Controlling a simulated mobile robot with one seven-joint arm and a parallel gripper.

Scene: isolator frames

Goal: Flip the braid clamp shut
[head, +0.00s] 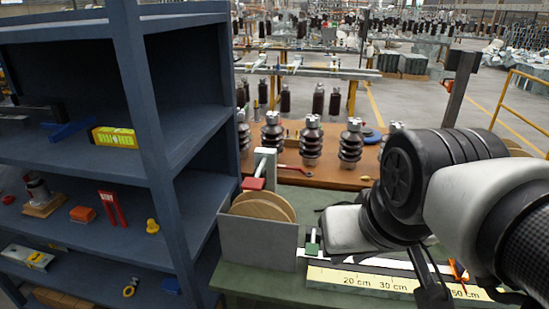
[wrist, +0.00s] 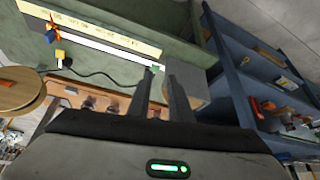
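My gripper (wrist: 162,82) shows in the wrist view as two dark fingers standing apart, with nothing seen held between them. A small green piece (wrist: 155,68) lies just beyond the fingertips, at one end of a white strip (wrist: 105,47). The green piece (head: 312,245) also shows in the head view, left of my arm. An orange and blue piece (wrist: 50,33) sits near the strip's other end, with a yellow block (wrist: 60,57) close by. I cannot tell which piece is the braid clamp, or its lever's position. My arm hides part of the bench in the head view.
A yellow ruler (head: 365,282) lies along the green bench's front. A grey box (head: 258,242) with wooden discs (head: 262,206) stands left. A blue shelf unit (head: 155,130) rises beside the bench. Dark ribbed insulators (head: 311,145) stand behind. A black cable (wrist: 90,75) crosses near the strip.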

